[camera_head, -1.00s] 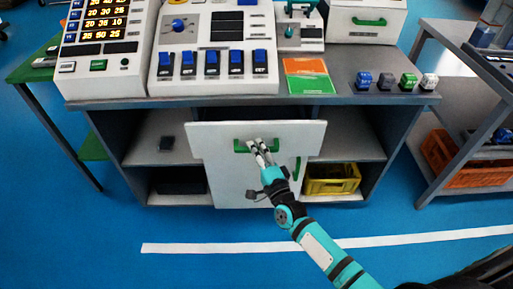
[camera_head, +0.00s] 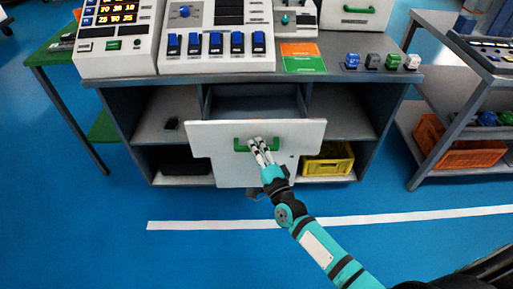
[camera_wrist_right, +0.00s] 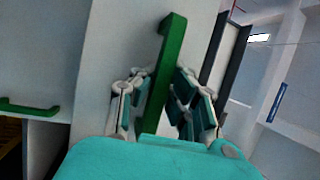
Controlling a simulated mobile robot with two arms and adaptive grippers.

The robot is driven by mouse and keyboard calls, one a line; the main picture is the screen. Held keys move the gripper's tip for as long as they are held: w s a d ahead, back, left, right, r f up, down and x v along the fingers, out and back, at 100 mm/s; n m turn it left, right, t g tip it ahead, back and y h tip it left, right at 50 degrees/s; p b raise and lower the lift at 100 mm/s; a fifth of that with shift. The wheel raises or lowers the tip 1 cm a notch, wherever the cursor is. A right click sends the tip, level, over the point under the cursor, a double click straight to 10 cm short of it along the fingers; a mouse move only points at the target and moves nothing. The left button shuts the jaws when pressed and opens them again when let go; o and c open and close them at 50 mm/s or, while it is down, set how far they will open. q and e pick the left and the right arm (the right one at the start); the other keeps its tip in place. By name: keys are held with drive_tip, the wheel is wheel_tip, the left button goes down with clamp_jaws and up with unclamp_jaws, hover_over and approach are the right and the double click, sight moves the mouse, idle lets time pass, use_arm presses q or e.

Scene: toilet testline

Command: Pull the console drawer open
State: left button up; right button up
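The console drawer has a wide white front (camera_head: 212,135) under the worktop, with a green bar handle (camera_head: 242,146). The drawer stands partly pulled out, and its grey inside (camera_head: 255,105) shows behind the front. My right gripper (camera_head: 259,147) is at the handle's right part. In the right wrist view its two fingers (camera_wrist_right: 161,80) lie on either side of the green handle (camera_wrist_right: 170,45) and are closed on it. My left gripper is in neither view.
Control panels with blue switches (camera_head: 215,43) stand on the worktop. A yellow crate (camera_head: 328,165) is on the lower shelf to the right of the drawer. An orange crate (camera_head: 465,155) sits on the right-hand rack. The blue floor in front is clear.

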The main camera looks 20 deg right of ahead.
drive_tip(key=o, duration=0.5)
drive_tip(key=shift+f, duration=0.1)
drive_tip(key=shift+o, duration=0.2)
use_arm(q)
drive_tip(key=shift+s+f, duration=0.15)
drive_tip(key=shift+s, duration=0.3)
use_arm(e)
drive_tip(key=v, duration=1.2)
